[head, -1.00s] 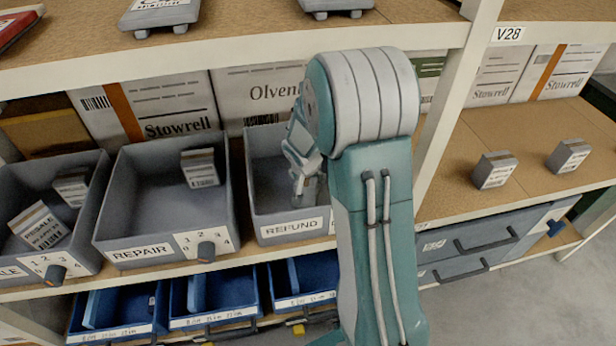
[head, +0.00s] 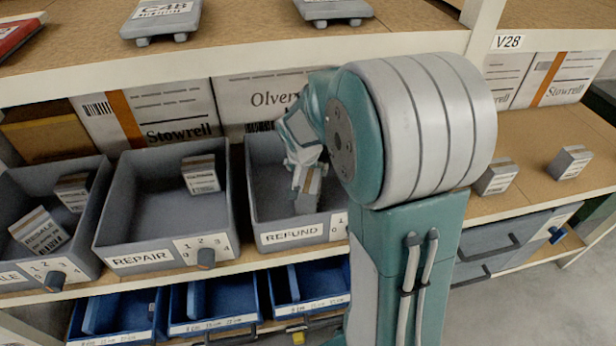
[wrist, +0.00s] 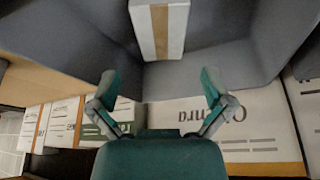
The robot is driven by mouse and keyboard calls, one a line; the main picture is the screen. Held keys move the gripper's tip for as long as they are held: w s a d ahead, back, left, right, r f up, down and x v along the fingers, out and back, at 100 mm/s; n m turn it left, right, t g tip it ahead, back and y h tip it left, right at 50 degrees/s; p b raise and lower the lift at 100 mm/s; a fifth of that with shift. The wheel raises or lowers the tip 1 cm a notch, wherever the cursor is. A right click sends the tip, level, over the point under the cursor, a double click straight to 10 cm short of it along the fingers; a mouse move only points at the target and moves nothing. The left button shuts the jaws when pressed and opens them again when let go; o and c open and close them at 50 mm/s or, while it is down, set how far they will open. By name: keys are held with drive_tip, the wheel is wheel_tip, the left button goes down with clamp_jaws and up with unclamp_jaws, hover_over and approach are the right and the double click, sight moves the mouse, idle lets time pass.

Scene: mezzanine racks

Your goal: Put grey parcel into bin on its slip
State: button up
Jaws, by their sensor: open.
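A parcel with pale grey sides and a brown band (wrist: 160,30) is in the grey bin labelled REFUND (head: 290,235). In the head view the parcel (head: 313,184) is partly hidden by my gripper (head: 300,180). My gripper (wrist: 158,82) is open, its fingers spread apart with nothing between them, and the parcel lies beyond the fingertips in the wrist view. The parcel's slip or label cannot be read.
Left of it stand the REPAIR bin (head: 140,259) with one parcel (head: 200,174) and another bin with parcels (head: 40,232). Two grey parcels (head: 496,177) (head: 571,162) sit on the right shelf. Cartons (head: 150,110) stand behind; a shelf edge (head: 240,55) runs above.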

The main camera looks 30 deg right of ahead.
drive_tip(key=v, duration=0.2)
drive_tip(key=shift+s+r, duration=0.15)
drive_tip(key=shift+r, duration=0.15)
drive_tip(key=s+a+r+n+t+y, duration=0.1)
drive_tip(key=s+a+r+n, duration=0.3)
drive_tip(key=s, duration=0.6)
drive_tip(key=s+a+r+n+t+y, duration=0.1)
drive_tip(key=s+a+r+n, duration=0.2)
drive_tip(key=s+a+r, duration=0.4)
drive_tip(key=s+a, duration=0.1)
drive_tip(key=s, duration=0.3)
drive_tip(key=shift+s+r+n+y, duration=0.25)
drive_tip(key=shift+r+n+y, duration=0.05)
drive_tip(key=shift+n+y, duration=0.1)
